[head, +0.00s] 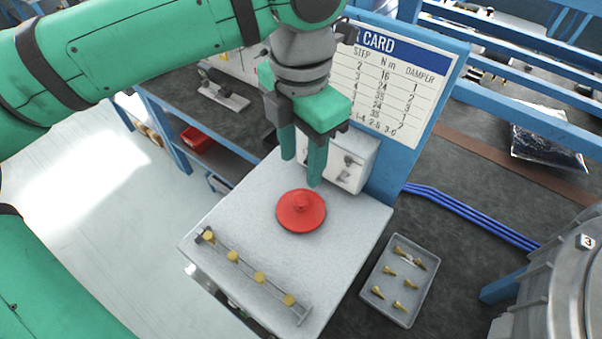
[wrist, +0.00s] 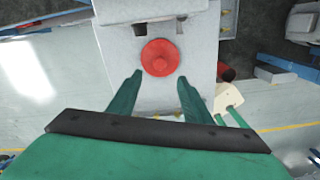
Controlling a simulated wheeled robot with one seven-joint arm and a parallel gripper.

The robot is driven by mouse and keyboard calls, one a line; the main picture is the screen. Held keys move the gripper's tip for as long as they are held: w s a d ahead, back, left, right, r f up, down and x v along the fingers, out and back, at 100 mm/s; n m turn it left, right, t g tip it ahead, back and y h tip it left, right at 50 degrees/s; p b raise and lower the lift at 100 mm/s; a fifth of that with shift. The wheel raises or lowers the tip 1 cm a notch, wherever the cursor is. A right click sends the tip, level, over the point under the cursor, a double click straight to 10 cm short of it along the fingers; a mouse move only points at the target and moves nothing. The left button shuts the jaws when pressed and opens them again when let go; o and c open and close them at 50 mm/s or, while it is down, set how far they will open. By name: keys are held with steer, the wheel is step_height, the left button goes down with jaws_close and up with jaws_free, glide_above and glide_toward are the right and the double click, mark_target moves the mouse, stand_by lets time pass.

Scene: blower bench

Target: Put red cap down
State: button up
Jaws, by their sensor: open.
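In the wrist view the red cap (wrist: 160,57) is seen beyond the fingertips. My gripper (head: 302,172) is open and empty, its green fingers pointing down above and behind the cap. The fingers (wrist: 158,77) appear apart from the cap in the wrist view.
A rail with several brass pieces (head: 260,277) lies along the plate's front edge. A grey tray (head: 366,290) of small brass parts stands at right. A printed card (head: 400,82) on a blue frame rises behind. A large grey housing (head: 560,290) is at lower right.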

steer(key=shift+r, duration=1.5)
steer(key=shift+s, duration=0.1)
